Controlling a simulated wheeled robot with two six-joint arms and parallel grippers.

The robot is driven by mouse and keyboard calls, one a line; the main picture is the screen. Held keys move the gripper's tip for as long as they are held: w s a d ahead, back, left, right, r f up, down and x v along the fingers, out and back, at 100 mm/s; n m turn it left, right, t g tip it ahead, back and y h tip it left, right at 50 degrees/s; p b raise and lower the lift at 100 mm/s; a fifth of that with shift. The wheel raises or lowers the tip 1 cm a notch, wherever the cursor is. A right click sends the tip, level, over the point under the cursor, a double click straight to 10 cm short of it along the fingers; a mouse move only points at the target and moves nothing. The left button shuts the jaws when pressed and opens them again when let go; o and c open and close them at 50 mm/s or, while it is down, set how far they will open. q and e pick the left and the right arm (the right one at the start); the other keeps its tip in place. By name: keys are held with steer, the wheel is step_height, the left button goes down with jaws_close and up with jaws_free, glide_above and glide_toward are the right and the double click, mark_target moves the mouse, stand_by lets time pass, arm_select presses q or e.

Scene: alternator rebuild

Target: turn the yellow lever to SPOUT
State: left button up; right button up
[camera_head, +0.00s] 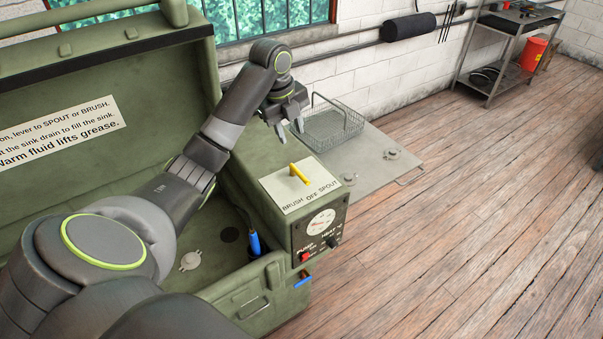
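The yellow lever (299,173) stands on a white label plate (316,194) on top of the green control box (268,202). The plate reads BRUSH, OFF and SPOUT from left to right along its near edge. The lever lies nearest to OFF, but I cannot tell its exact setting. My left gripper (290,131) hangs above and behind the lever, fingers pointing down. Its two fingers are apart with nothing between them, and it does not touch the lever. My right gripper is not in view.
A wire basket (333,127) sits on a grey side shelf (378,165) behind the box. A gauge (321,222) and a red switch (306,257) are on the box front. A blue-handled brush (254,244) stands in the sink. The raised lid (150,90) is at left.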

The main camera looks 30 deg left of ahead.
arm_select(q)
steer(key=b, duration=0.8)
glide_toward(303, 177)
steer(key=p+x, duration=0.3)
steer(key=x, duration=0.3)
steer(key=shift+w+f, duration=0.15)
steer(key=shift+f, duration=0.1)
steer(key=shift+x, duration=0.8)
steer(key=shift+c, duration=0.4)
jaws_close()
